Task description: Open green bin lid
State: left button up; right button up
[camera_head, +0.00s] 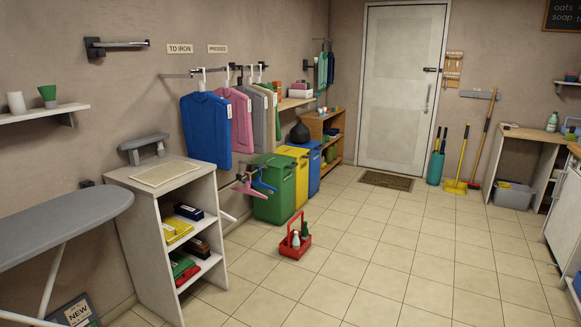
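The green bin (279,205) stands on the floor against the left wall, first in a row with a yellow and a blue bin. Its top (271,161) looks covered by a green lid that appears shut, though it is small here. Pink and blue hangers (262,183) hang in front of its left side and hide part of it. Neither of my grippers is in view.
The yellow bin (300,180) and blue bin (315,182) stand behind the green one. A red caddy (295,247) with bottles sits on the floor before it. Shirts (206,130) hang on a rail nearby. A white shelf unit (145,230) stands at left. The central floor is clear.

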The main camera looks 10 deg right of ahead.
aim_at(275, 161)
jog(key=i+l+z, duration=0.3)
jog(key=i, duration=0.15)
jog(key=i+l+z, duration=0.25)
jog(key=i, duration=0.2)
jog(key=i+z, duration=0.45)
jog(key=i, duration=1.55)
jog(key=i+l, duration=0.15)
jog(key=i, duration=1.8)
jog(key=i+u, duration=0.4)
jog(key=i+l+u, duration=0.2)
jog(key=u, duration=0.15)
jog(key=i+l+u, duration=0.25)
jog(key=i+u, duration=0.15)
jog(key=i+l+u, duration=0.4)
jog(key=k+j, duration=0.05)
jog(key=k, duration=0.05)
